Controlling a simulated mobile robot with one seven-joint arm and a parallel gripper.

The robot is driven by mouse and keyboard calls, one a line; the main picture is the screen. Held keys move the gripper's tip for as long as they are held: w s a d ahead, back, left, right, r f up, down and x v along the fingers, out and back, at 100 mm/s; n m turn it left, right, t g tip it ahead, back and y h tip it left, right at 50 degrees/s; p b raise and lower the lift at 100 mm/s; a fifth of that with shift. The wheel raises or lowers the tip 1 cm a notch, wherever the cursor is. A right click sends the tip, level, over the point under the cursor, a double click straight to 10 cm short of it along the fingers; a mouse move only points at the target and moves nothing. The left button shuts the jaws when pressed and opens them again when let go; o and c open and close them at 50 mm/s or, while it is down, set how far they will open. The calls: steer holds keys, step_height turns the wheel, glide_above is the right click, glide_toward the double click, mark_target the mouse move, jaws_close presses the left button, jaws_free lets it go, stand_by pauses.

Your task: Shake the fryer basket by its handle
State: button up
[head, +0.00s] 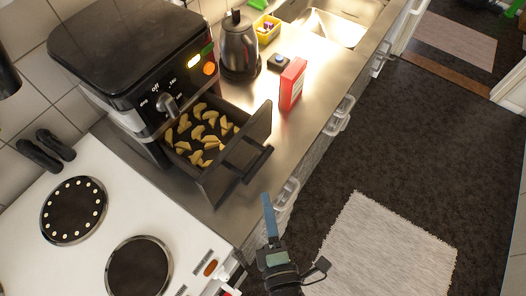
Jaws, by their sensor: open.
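The fryer basket (235,142) is a dark drawer pulled out of the black air fryer (140,60). Several pale potato wedges (207,125) lie in it. Its dark handle (252,166) sticks out from the basket front over the counter edge. My gripper (267,205) is at the lower middle, just below and right of the handle in the picture and apart from it. It is open and nothing shows between its fingers. One blue finger is clear; the other is hard to make out.
A white cooker top (100,230) with dark hotplates is at lower left. A red box (292,84) and a kettle (239,45) stand on the steel counter right of the fryer. A sink (335,25) lies beyond. Drawer handles (286,195) jut from the counter front; open floor is at right.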

mark_target(259, 161)
steer(key=w+p, duration=0.1)
steer(key=w, duration=0.3)
steer(key=w+a+f, duration=0.1)
steer(key=w, duration=0.3)
steer(key=w+a+p, duration=0.1)
steer(key=w, duration=0.3)
steer(key=shift+w+f+p, duration=0.15)
steer(key=shift+f+p, duration=0.2)
jaws_close()
stand_by(1.0)
